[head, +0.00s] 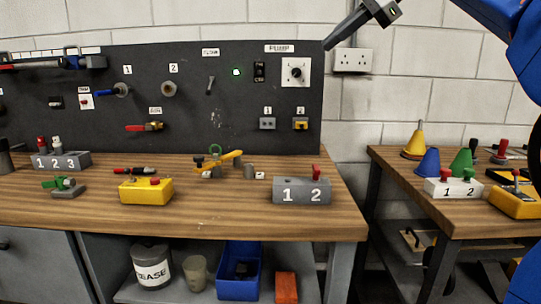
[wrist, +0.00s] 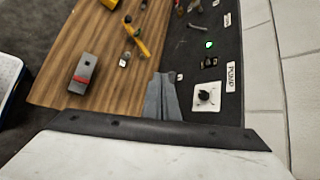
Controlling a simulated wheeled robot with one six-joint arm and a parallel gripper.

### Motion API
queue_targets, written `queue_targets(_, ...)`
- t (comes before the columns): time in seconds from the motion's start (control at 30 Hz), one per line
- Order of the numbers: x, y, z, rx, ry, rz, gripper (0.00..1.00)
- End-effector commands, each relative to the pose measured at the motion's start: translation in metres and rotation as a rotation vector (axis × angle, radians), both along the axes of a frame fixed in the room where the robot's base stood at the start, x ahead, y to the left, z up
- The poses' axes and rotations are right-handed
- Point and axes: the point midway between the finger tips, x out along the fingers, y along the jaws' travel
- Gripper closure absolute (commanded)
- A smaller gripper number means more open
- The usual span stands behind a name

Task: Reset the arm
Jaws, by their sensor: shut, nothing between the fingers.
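My arm comes in blue at the top right of the head view. My gripper (head: 330,43) is held high in front of the wall, near the pegboard's upper right corner. Its dark fingers are together and hold nothing. In the wrist view the grey fingers (wrist: 161,78) are also closed, pointing toward the wooden bench and the black board, with no object touching them.
The workbench (head: 230,218) carries a grey block (head: 290,191) marked 1 and 2, a yellow box (head: 146,190) and small tools. The black pegboard (head: 200,105) has a dial (head: 295,72). A second table (head: 405,177) at right holds coloured cones.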

Motion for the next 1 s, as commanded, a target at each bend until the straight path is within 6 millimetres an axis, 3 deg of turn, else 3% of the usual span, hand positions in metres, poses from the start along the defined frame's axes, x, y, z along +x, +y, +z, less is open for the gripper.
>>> queue_targets(0.17,-0.021,-0.008,-0.036,-0.097,-0.057,0.023,1.00)
queue_targets(0.37,-0.059,-0.025,-0.106,-0.278,-0.146,0.092,1.00)
queue_targets(0.67,-0.133,-0.058,-0.229,-0.581,-0.262,0.272,1.00)
queue_targets(1.0,-0.232,-0.099,-0.388,-0.922,-0.363,0.593,1.00)
